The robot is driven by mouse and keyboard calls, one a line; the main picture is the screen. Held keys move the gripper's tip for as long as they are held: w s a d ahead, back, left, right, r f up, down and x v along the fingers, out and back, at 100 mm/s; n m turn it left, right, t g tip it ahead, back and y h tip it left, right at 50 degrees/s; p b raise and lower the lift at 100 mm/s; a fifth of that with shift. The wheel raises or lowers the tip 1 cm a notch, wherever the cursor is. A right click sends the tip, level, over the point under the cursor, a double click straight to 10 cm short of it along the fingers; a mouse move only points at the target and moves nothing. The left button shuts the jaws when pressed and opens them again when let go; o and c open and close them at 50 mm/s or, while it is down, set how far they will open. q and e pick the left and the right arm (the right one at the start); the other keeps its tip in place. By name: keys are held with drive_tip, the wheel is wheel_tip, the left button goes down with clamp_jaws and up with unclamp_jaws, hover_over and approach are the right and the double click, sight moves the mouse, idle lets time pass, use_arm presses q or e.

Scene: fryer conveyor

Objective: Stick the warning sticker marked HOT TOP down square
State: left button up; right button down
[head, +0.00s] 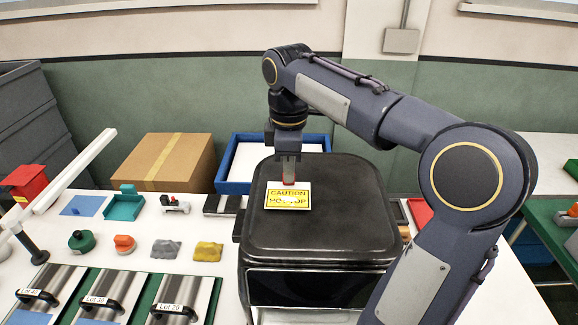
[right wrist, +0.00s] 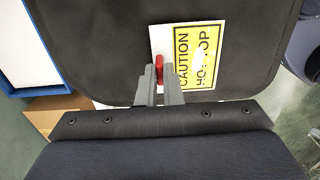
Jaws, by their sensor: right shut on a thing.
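The warning sticker (head: 287,201) is a yellow label on a white backing, marked CAUTION HOT TOP, with a small red tab at one edge. It also shows in the right wrist view (right wrist: 187,72), where a white patch hides part of the lettering. My right gripper (head: 289,179) is shut on the red tab; in the right wrist view its fingers (right wrist: 160,88) pinch it. The sticker is over the left part of the black fryer top (head: 345,200), roughly in line with its edges. I cannot tell whether it touches the surface. My left gripper is out of view.
A cardboard box (head: 168,162) and a blue-rimmed tray (head: 230,188) stand behind. Left of the fryer, the white table (head: 150,262) holds a teal holder (head: 124,205), a green knob (head: 81,241), an orange knob (head: 124,243), cloths and several lot-marked metal plates. My right arm spans the right side.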

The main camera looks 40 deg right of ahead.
drive_tip(key=shift+f, duration=0.45)
idle(0.6)
drive_tip(key=c, duration=1.5)
unclamp_jaws()
drive_tip(key=shift+o, duration=0.2)
drive_tip(key=o, duration=0.5)
drive_tip(key=shift+r+p, duration=0.95)
drive_tip(key=shift+r, duration=2.6)
